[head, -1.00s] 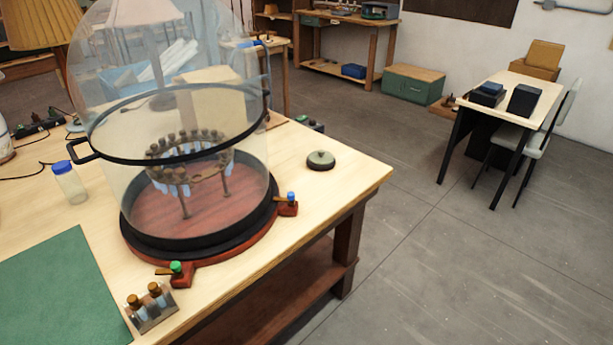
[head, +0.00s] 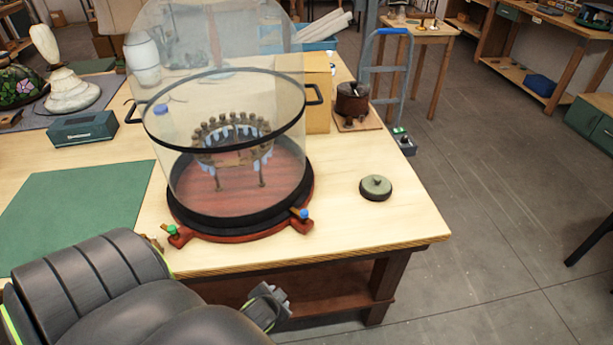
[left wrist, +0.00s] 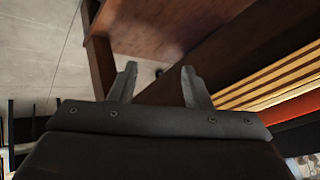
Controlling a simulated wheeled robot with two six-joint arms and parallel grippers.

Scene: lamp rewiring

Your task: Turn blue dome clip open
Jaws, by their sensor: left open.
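The blue dome clip (head: 304,213) has a blue knob and a small brass-coloured bar. It sits on a red lug at the front right of the dark base ring (head: 240,222) under the glass dome (head: 235,110). The bar appears to point in toward the base ring. My left gripper (head: 270,305) is low in front of the table edge, below and a little left of the clip, touching nothing. In the left wrist view its two fingers (left wrist: 158,85) are apart and empty, with the table's underside and edge beyond. My right gripper is not in view.
A green-knobbed clip (head: 172,231) is at the front left of the base, partly near my arm. A round grey-green lidded object (head: 375,187) lies to the right on the table. The table's front edge (head: 360,255) is above my gripper.

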